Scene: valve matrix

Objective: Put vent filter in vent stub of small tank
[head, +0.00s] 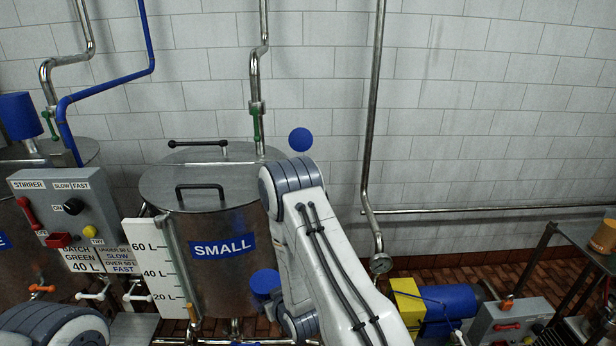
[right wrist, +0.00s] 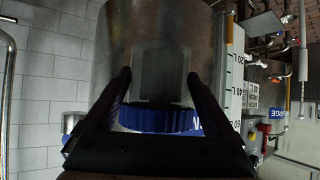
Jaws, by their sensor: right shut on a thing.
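The small tank (head: 212,265) is a steel drum with a blue SMALL label, left of centre in the head view. My right arm reaches in front of its right side. In the right wrist view, which is upside down, my right gripper (right wrist: 158,76) is shut on the vent filter, a grey cylinder with a ribbed blue cap (right wrist: 160,119). In the head view a blue top (head: 264,282) shows beside my arm, in front of the tank. The vent stub is not clearly seen; my arm covers the tank's right rim.
A blue round cap (head: 300,139) shows just above my arm, right of the tank lid (head: 212,178). A volume scale (head: 155,270) and the stirrer box (head: 65,210) stand left. A steel pipe (head: 371,130) runs down the wall. A blue motor (head: 447,303) is low right.

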